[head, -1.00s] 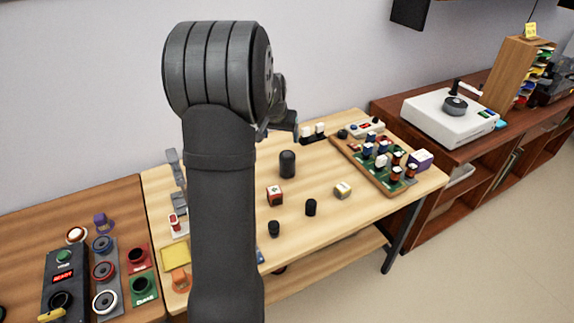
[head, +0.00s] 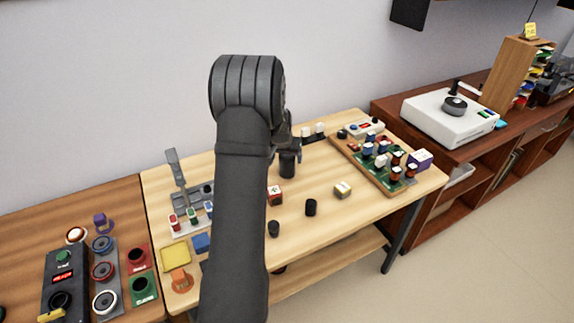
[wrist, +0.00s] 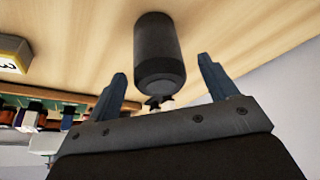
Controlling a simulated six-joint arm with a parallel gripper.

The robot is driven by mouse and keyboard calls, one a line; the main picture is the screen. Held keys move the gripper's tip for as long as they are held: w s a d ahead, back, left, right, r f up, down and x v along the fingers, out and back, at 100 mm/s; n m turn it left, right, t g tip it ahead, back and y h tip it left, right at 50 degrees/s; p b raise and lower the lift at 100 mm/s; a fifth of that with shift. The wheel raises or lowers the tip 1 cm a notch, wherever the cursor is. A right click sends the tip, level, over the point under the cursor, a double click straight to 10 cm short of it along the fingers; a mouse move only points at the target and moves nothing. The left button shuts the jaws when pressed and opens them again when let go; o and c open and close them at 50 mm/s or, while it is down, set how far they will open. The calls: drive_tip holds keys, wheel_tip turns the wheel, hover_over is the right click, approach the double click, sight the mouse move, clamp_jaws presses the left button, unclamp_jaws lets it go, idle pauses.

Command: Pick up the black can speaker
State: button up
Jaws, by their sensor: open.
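The black can speaker (head: 287,164) stands upright on the light wooden table, its upper part partly covered by my gripper in the head view. In the wrist view the speaker (wrist: 158,50) is a dark cylinder lying between the lines of my two fingers, a little beyond their tips. My gripper (wrist: 160,70) is open and empty, with one blue-grey finger on each side of the speaker. In the head view my gripper (head: 292,148) is small and partly hidden behind my own arm, close to the speaker's top.
A red block (head: 274,196), two small black cylinders (head: 311,207) (head: 273,229) and a yellow-white block (head: 343,190) stand nearby. A green board with several parts (head: 372,165) lies to the right. A grey holder (head: 188,198) stands left of my arm.

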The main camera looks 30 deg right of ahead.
drive_tip(key=shift+x, duration=1.8)
drive_tip(key=c, duration=1.2)
drive_tip(key=shift+r, duration=0.1)
drive_tip(key=shift+c, duration=0.2)
